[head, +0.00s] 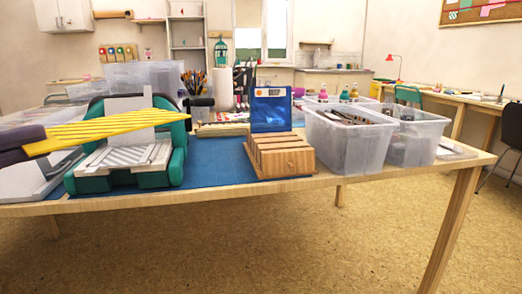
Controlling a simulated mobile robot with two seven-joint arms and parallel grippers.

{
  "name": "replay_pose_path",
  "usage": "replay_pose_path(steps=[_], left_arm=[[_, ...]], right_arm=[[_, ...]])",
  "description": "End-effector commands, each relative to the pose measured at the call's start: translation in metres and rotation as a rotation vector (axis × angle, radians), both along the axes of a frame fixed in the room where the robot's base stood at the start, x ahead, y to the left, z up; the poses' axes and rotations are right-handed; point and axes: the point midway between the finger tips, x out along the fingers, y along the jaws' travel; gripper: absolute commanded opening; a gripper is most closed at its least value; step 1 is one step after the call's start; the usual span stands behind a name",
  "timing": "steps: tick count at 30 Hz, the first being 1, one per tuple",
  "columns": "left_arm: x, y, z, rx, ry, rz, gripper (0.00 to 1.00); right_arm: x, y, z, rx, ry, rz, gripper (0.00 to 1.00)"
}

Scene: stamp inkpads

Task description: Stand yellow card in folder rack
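The yellow card (95,132), striped with thin lines, is held nearly flat and slightly tilted above the left part of the table. Its left end is between the dark purple fingers of my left gripper (30,146) at the left edge of the head view. The wooden folder rack (285,160) with several slots stands at the table's front, to the right of the card and well apart from it. A blue card (270,112) stands upright at the rack's back. My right gripper is not in view.
A teal device (175,150) with a grey upright plate (126,104) stands below and behind the yellow card. Clear plastic bins (345,145) stand close to the rack's right. The blue mat (215,160) is bare between device and rack.

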Motion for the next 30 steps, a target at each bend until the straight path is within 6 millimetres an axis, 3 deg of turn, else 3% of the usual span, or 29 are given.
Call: replay_pose_path(steps=[8, 18, 23, 30], left_arm=[[-0.040, -0.030, 0.034, 0.004, 0.002, -0.322, 0.00], [-0.056, -0.027, 0.064, 0.002, -0.013, -0.381, 0.00], [-0.059, -0.028, 0.065, -0.004, -0.018, -0.396, 0.00], [-0.051, -0.030, 0.050, -0.009, -0.011, -0.367, 0.00]], right_arm=[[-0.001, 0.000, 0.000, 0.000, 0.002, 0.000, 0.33], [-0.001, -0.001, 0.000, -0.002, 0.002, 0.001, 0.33], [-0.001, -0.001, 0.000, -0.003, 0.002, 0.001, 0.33], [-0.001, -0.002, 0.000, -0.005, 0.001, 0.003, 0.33]])
